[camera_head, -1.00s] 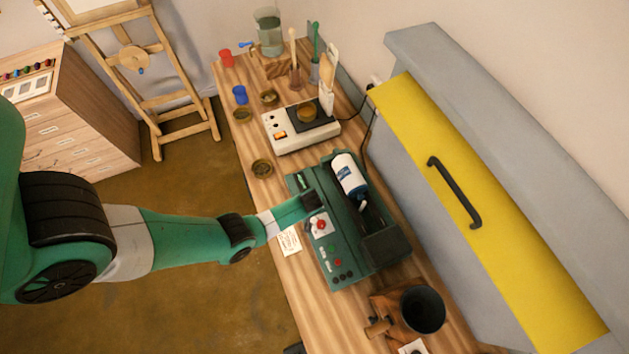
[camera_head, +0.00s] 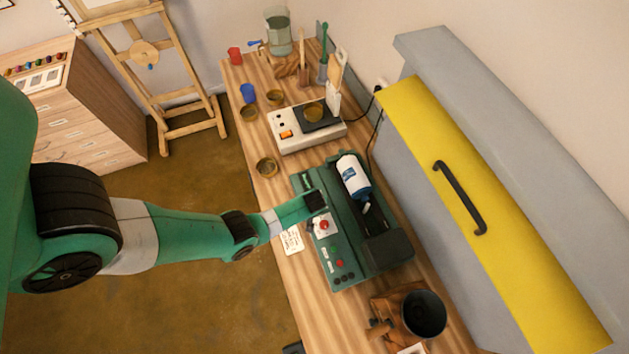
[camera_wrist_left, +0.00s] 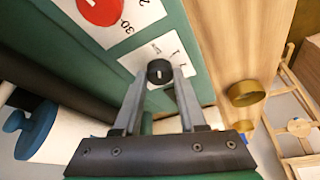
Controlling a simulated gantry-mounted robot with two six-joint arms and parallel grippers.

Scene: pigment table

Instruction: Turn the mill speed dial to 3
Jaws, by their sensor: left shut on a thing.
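The green mill (camera_head: 345,262) stands on the wooden bench with a white and blue bottle (camera_head: 353,176) lying on it. The black speed dial (camera_wrist_left: 159,72) sits on a white plate with small printed marks that I cannot read clearly. A short white line shows on its face. My left gripper (camera_head: 316,201) reaches over the mill's near panel; in the wrist view its two fingers (camera_wrist_left: 159,80) are shut on the dial's sides. In the head view the gripper hides the dial. A red knob (camera_wrist_left: 100,8) on a neighbouring plate lies just beyond it.
The red knob also shows in the head view (camera_head: 324,225), close to my left gripper. A white hotplate (camera_head: 290,140) and small brass dishes (camera_head: 266,167) stand farther back. A dark mug (camera_head: 424,314) stands at the front. A yellow-fronted cabinet (camera_head: 500,240) borders the bench on the right.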

